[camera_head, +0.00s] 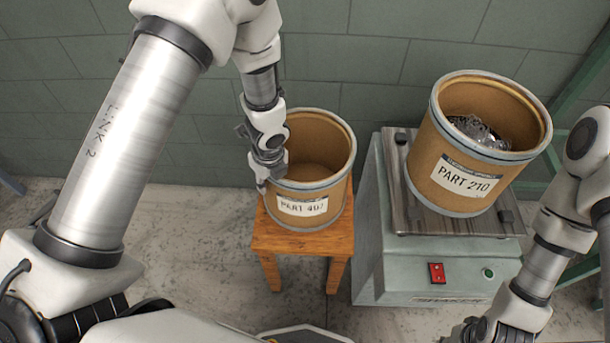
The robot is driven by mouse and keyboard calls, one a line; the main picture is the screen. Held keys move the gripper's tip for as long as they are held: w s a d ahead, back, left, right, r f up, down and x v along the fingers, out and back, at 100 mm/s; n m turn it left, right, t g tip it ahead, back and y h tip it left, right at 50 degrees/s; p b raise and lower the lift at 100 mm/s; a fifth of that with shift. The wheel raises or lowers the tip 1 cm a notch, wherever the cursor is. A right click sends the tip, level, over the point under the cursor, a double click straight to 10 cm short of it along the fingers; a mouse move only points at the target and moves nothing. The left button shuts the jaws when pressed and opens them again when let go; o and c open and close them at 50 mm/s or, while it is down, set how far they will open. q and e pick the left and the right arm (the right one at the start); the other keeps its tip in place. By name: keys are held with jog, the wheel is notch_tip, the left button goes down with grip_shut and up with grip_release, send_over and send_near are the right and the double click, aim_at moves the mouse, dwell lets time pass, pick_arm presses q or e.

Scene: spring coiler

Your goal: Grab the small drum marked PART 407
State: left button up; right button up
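The small drum marked PART 407 (325,212) is an open brown drum with a metal rim and a white label. It stands upright on a wooden stool (342,236), and the part of its inside that shows looks empty. My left gripper (263,182) points down at the drum's left rim and covers part of the rim and wall. The fingers are small and overlap the drum, so I cannot tell whether they are closed on the rim. My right gripper (486,331) is low at the bottom right, partly cut off by the frame edge and away from the drum.
A larger drum marked PART 210 (436,165), holding shiny metal pieces (478,130), stands on a grey-green machine (375,262) with a red switch (437,273), right of the stool. A green block wall (375,60) is behind. Bare concrete floor (200,225) lies left of the stool.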

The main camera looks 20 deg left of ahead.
pick_arm(q)
jog(key=shift+r, duration=0.1)
grip_shut()
